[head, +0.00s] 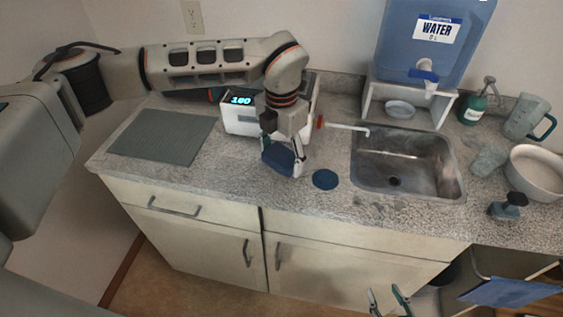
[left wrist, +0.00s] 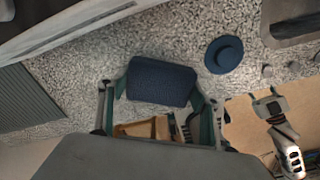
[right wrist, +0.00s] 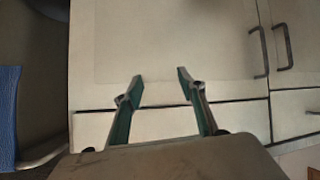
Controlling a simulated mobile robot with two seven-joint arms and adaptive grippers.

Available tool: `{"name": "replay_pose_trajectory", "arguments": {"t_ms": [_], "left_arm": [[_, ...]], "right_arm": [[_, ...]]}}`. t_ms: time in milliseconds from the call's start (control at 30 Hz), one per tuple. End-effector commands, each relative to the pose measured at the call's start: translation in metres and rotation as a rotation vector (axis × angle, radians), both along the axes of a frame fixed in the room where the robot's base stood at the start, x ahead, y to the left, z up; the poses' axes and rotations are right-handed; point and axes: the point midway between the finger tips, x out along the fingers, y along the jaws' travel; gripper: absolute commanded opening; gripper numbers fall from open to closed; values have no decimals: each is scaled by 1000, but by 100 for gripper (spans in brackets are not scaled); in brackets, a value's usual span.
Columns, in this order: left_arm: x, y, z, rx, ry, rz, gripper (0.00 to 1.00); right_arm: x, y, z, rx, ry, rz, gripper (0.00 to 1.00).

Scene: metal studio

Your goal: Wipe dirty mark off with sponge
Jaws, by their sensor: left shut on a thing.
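My left gripper (head: 283,160) is shut on a dark blue sponge (head: 277,157), just above or on the speckled counter in front of the white scale-like box. In the left wrist view the sponge (left wrist: 162,78) sits between the fingertips; I cannot tell whether it touches the counter. Small grey spots (head: 366,199) mark the counter in front of the sink and also show in the left wrist view (left wrist: 267,70); I cannot tell whether they are the dirty mark. My right gripper (right wrist: 160,75) is open and empty, low in front of the cabinet doors.
A round blue lid-like piece (head: 325,180) lies right of the sponge. The metal sink (head: 405,165) is further right, with a water tank (head: 425,45) behind it. A grey-green mat (head: 165,138) lies left. A white bowl (head: 540,170) and a dark-topped item (head: 508,206) stand right.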

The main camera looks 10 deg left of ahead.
Motion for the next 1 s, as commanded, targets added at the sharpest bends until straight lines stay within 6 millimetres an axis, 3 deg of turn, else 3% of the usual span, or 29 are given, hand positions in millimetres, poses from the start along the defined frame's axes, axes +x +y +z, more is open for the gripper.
{"name": "replay_pose_trajectory", "arguments": {"t_ms": [233, 533, 1000], "left_arm": [[3, 2, 23, 2, 4, 2, 40], [7, 2, 49, 2, 4, 3, 40], [7, 2, 53, 2, 6, 3, 40]], "right_arm": [[0, 2, 15, 6, 0, -4, 40], [-6, -15, 11, -20, 31, -25, 40], [-11, -16, 4, -21, 49, -34, 40]]}}
